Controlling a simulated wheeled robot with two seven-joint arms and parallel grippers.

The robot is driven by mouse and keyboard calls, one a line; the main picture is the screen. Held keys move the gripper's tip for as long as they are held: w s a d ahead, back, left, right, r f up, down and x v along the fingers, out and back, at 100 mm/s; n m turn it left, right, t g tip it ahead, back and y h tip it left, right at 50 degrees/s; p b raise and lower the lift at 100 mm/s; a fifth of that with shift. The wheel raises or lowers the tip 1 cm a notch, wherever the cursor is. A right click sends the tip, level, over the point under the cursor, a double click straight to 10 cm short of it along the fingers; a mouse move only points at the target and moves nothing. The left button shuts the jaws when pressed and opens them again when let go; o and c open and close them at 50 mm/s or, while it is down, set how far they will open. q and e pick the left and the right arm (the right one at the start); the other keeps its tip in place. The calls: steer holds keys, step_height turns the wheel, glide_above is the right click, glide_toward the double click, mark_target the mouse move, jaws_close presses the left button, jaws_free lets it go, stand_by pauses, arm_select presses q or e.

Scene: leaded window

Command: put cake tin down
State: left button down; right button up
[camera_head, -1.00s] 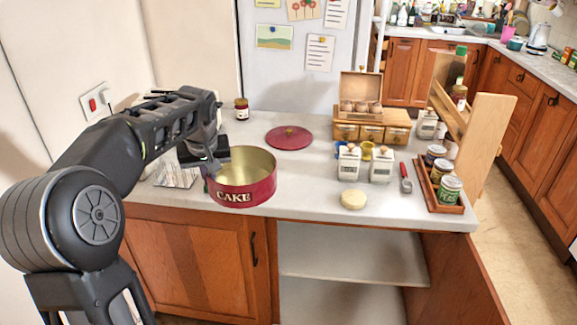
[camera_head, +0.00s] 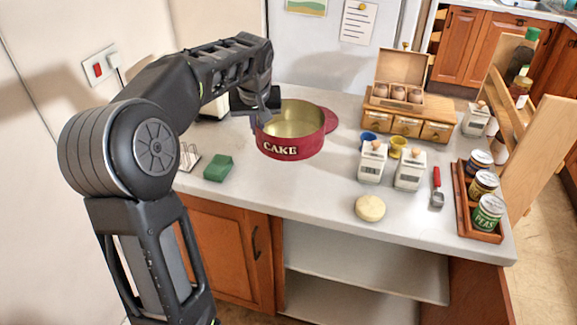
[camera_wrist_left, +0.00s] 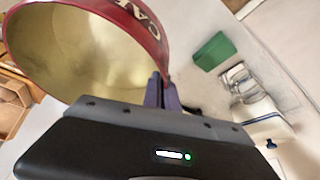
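The red cake tin (camera_head: 299,147), marked CAKE and empty inside, is upright over the back left of the worktop. I cannot tell whether its base touches the surface. My left gripper (camera_head: 262,113) is at the tin's left rim. In the left wrist view its fingers (camera_wrist_left: 162,92) are shut on the wall of the tin (camera_wrist_left: 75,55). My right gripper is not in view.
A green block (camera_head: 218,167) and a wire rack (camera_head: 188,157) are left of the tin. A pale round item (camera_head: 370,208), white canisters (camera_head: 372,161) and a red-handled scoop (camera_head: 437,187) stand right. The worktop (camera_head: 295,190) in front of the tin is clear.

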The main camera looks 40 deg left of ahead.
arm_select(q)
steer(key=shift+f+p, duration=0.3)
steer(key=shift+f, duration=2.8)
steer(key=shift+f, duration=1.9)
steer(key=c, duration=2.1)
jaws_free()
steer(key=shift+f, duration=0.15)
steer(key=o, duration=0.4)
steer(key=v, duration=1.2)
steer(key=shift+r+b, duration=0.2)
steer(key=shift+b, duration=0.2)
